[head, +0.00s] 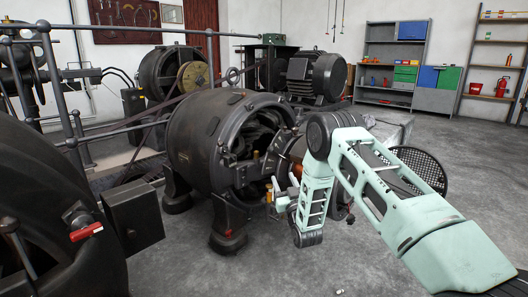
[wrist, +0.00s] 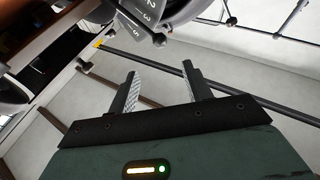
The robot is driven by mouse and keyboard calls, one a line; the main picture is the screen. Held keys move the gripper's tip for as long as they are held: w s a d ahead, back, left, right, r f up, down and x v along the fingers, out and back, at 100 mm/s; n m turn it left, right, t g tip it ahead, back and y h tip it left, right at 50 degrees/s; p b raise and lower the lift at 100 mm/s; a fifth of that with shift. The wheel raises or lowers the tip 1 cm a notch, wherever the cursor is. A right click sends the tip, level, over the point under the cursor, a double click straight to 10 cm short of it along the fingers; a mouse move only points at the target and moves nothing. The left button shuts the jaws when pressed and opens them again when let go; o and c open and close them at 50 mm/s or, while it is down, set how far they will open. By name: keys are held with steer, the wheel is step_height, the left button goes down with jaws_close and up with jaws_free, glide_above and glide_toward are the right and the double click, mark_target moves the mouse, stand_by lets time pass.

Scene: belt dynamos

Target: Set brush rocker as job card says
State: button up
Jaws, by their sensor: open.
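The dark dynamo (head: 205,140) stands in the middle of the head view, its open end facing right toward my arm. My arm hides part of the dynamo's right end in the head view. I cannot make out a job card.
A dark motor (head: 316,76) and a mesh disc (head: 422,168) are near the dynamo.

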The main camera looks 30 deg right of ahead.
mark_target(272, 152)
steer(key=b+x, duration=0.5)
steer(key=x, duration=1.1)
steer(key=shift+f+b, duration=0.1)
steer(key=shift+b, duration=0.25)
jaws_close()
steer(key=r+p, duration=0.1)
steer(key=d+r+m+p, duration=0.1)
steer(key=d+r+g+p, duration=0.1)
steer(key=shift+w+m+h, duration=0.3)
steer(key=shift+w+h, duration=0.05)
steer(key=shift+h, duration=0.05)
steer(key=shift+w+d+r+m+p, duration=0.2)
steer(key=shift+d+m+p, duration=0.1)
jaws_free()
